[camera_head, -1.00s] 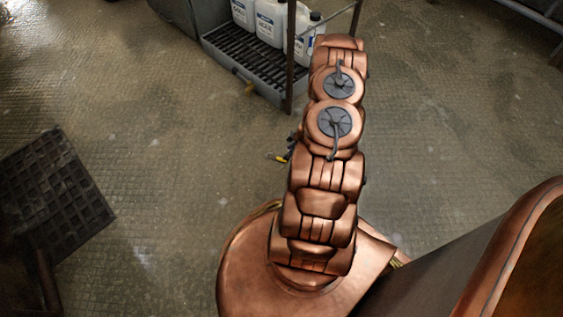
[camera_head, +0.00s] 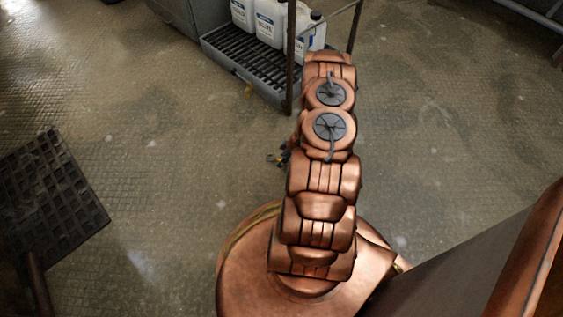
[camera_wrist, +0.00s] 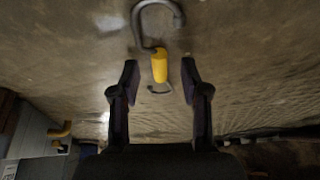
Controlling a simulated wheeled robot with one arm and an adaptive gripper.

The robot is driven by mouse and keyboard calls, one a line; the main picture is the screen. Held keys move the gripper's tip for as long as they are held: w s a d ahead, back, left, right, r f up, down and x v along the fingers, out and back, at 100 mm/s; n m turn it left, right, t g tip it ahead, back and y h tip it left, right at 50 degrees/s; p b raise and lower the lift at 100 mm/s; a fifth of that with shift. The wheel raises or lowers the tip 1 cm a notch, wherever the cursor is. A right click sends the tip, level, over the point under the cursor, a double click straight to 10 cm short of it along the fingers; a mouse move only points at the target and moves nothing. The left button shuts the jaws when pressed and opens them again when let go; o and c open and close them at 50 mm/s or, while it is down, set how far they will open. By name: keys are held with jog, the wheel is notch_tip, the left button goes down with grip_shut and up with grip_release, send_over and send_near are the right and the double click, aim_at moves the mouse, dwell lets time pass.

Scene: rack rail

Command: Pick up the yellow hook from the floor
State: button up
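The yellow hook (camera_wrist: 159,66) is a grey S-shaped hook with a yellow middle, lying on the floor in the wrist view. Its large grey curl points away from my gripper and its small curl lies nearer. My gripper (camera_wrist: 160,82) is open, with one dark finger on each side of the yellow part and visible gaps on both sides. I cannot tell how high the fingertips are above the floor. In the head view, a small part of the hook (camera_head: 271,158) shows left of my arm, which mostly hides the gripper.
A rack with a slatted shelf (camera_head: 228,62) holds white jugs (camera_head: 268,22) at the top. A second yellow piece (camera_head: 248,89) is at its front edge, and shows at lower left in the wrist view (camera_wrist: 61,131). A dark floor grate (camera_head: 50,195) lies left. Floor to the right is clear.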

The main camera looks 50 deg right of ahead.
grip_shut()
dwell(0.3)
